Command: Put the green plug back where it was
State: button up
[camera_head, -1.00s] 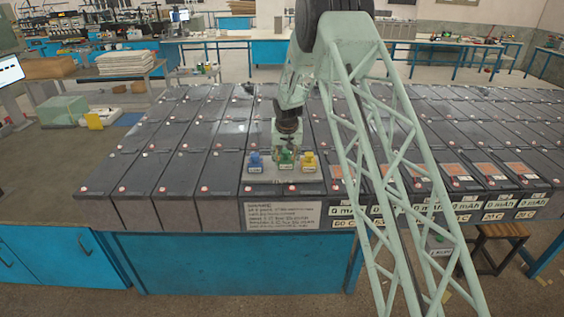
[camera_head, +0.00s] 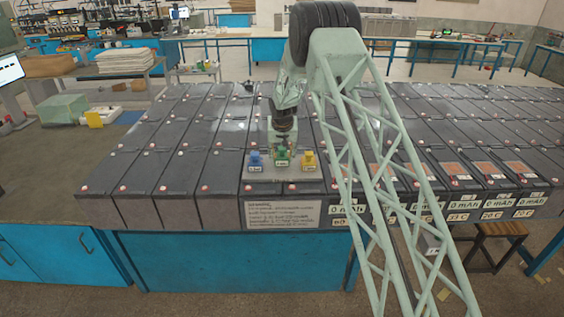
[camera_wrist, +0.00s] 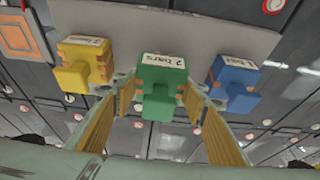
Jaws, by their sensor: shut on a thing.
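The green plug (camera_head: 281,158) with a white label sits between the blue plug (camera_head: 255,160) and the yellow plug (camera_head: 309,160), over the grey plate (camera_head: 267,177). In the wrist view the green plug (camera_wrist: 160,88) is between my fingers, with the yellow plug (camera_wrist: 88,64) to its left and the blue plug (camera_wrist: 232,82) to its right. My gripper (camera_head: 281,146) comes down from above and is shut on the green plug. The plug's underside is hidden, so I cannot tell whether it touches the plate.
The plate lies on rows of dark batteries (camera_head: 180,170) with red and white terminals. The yellow and blue plugs stand close on either side of my fingers. A text sign (camera_head: 284,215) is on the front of the row.

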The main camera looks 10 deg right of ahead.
jog(key=shift+f+p, duration=0.35)
jog(key=shift+f, duration=1)
jog(key=shift+f, duration=0.15)
jog(key=o, duration=1)
jog(key=shift+r, duration=0.3)
jog(key=shift+b+v, duration=0.95)
jog(key=shift+v, duration=4.95)
jog(key=shift+s, duration=0.1)
